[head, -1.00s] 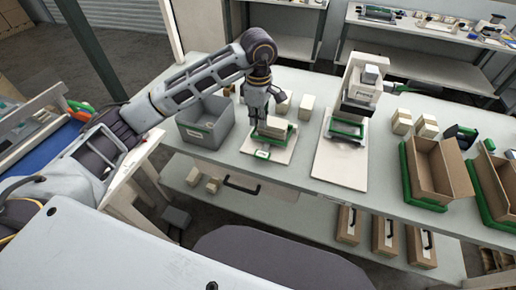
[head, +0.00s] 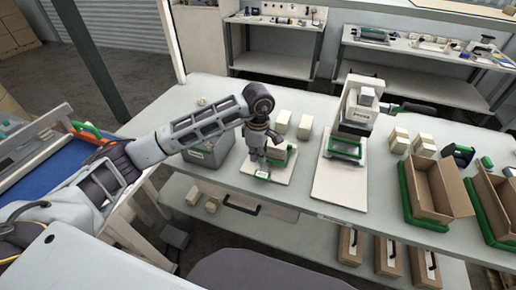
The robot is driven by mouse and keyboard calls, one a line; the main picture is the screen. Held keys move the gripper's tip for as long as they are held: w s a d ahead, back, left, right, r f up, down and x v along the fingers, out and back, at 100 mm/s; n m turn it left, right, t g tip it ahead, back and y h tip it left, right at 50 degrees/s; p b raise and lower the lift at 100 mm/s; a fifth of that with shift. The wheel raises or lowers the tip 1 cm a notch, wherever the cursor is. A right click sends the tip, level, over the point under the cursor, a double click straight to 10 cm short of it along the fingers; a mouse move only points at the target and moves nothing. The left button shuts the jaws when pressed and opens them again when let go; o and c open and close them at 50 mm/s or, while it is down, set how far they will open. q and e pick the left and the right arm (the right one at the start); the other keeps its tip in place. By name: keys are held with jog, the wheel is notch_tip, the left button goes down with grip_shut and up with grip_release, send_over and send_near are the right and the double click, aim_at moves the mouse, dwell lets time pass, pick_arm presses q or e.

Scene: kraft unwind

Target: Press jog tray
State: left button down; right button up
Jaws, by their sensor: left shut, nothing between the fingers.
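The jog tray (head: 289,160) is a small tray with green edges on a pale board at the left part of the workbench. Pale blocks or a stack (head: 276,152) show in it, partly hidden by my gripper. My left gripper (head: 257,163) is shut and empty, pointing down at the tray's left front side. Whether its fingertips touch the tray or the blocks I cannot tell. My right gripper is out of view.
A grey bin (head: 208,158) stands left of the tray, partly behind my arm. A press-like machine (head: 356,113) stands on a white board to the right. Pale blocks (head: 305,127) stand behind the tray. Open cardboard boxes (head: 440,190) sit in green trays at the right.

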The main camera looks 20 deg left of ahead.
aim_at(258, 174)
pick_arm(q)
notch_tip(258, 174, down, 6)
jog(key=shift+r+p, duration=0.15)
jog(key=shift+p, duration=0.45)
jog(key=shift+f, duration=0.7)
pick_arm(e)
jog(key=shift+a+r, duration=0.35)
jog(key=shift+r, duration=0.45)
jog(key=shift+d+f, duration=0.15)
